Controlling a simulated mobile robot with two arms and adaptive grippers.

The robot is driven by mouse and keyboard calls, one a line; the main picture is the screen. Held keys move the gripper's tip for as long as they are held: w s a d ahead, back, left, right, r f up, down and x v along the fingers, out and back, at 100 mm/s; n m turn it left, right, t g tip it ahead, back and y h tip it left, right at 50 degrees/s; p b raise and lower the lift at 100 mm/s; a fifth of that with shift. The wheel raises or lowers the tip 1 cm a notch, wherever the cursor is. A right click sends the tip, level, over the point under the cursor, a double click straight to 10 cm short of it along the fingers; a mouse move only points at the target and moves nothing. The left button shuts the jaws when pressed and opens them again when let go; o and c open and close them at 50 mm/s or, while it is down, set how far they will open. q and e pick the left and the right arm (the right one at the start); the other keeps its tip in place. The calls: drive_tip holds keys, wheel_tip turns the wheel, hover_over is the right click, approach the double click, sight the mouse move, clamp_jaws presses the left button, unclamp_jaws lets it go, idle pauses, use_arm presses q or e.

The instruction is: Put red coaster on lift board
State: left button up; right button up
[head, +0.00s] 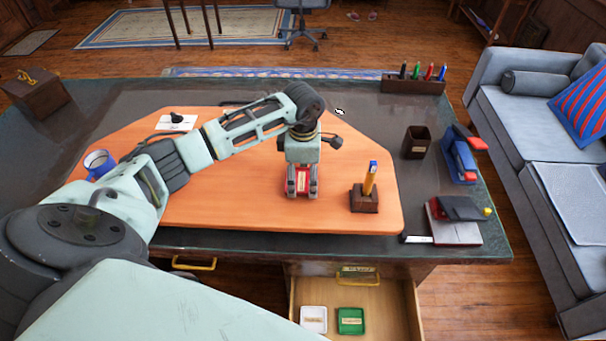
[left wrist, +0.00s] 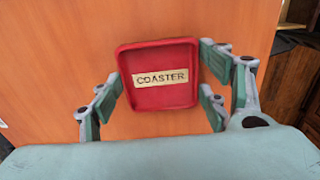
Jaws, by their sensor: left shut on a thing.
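The red coaster (head: 302,181), a square dish with a "COASTER" label, is at the front middle of the orange board (head: 240,208) on the desk. It also shows in the left wrist view (left wrist: 160,94). My left gripper (head: 302,192) points down over it and is shut on it, with fingers at its two opposite sides. I cannot tell whether the coaster touches the orange board or is just above it. No part is marked as a lift board; the orange board is the only large board here. My right gripper is not in view.
A wooden holder (head: 364,203) with pencils stands right of the coaster. A blue mug (head: 98,164) is at the left. An open drawer (head: 385,318) below holds a white coaster (head: 313,318) and a green coaster (head: 351,320). The orange board's front left is bare.

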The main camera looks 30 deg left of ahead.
sight(303, 182)
use_arm(q)
drive_tip(key=o, duration=1.2)
drive_tip(key=shift+r, duration=0.4)
wheel_tip(303, 182, up, 11)
drive_tip(key=b, duration=0.3)
drive_tip(key=shift+r, duration=0.2)
drive_tip(key=shift+f, duration=0.1)
